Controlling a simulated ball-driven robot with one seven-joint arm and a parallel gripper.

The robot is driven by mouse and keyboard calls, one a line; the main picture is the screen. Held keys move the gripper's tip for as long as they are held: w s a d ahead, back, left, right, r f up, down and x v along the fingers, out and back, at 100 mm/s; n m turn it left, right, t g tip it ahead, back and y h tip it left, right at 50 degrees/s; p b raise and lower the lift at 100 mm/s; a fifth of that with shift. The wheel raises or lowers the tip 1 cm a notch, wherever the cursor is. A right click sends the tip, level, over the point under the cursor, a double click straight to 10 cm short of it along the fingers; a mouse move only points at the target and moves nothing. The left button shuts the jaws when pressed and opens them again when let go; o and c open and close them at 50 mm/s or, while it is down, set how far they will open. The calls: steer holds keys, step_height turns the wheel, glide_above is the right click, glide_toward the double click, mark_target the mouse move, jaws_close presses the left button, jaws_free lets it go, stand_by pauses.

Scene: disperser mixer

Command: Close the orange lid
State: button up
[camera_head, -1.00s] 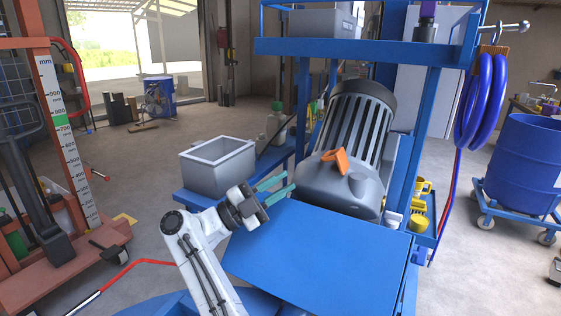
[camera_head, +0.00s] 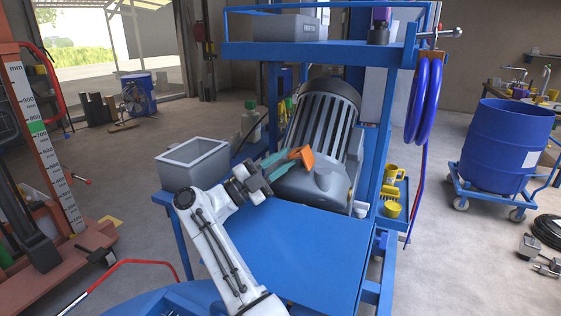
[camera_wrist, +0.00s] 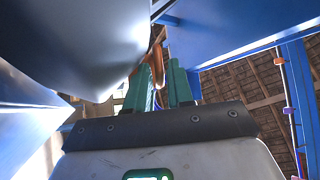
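The orange lid (camera_head: 306,156) stands raised at an angle on the terminal box of the grey motor (camera_head: 320,127), behind the blue table top. My gripper (camera_head: 290,156) comes from the left, its teal fingers beside the lid's left side. In the wrist view the orange lid (camera_wrist: 155,62) shows near the fingertips, partly hidden by the fingers. My gripper (camera_wrist: 160,82) shows a gap between its two fingers there and appears open. Whether a finger touches the lid is not clear.
A grey open bin (camera_head: 194,158) stands left of my gripper. The blue table top (camera_head: 290,255) in front is bare. A blue shelf (camera_head: 320,53) and its posts rise around the motor.

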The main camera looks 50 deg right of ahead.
steer(key=shift+s, duration=0.1)
jaws_close()
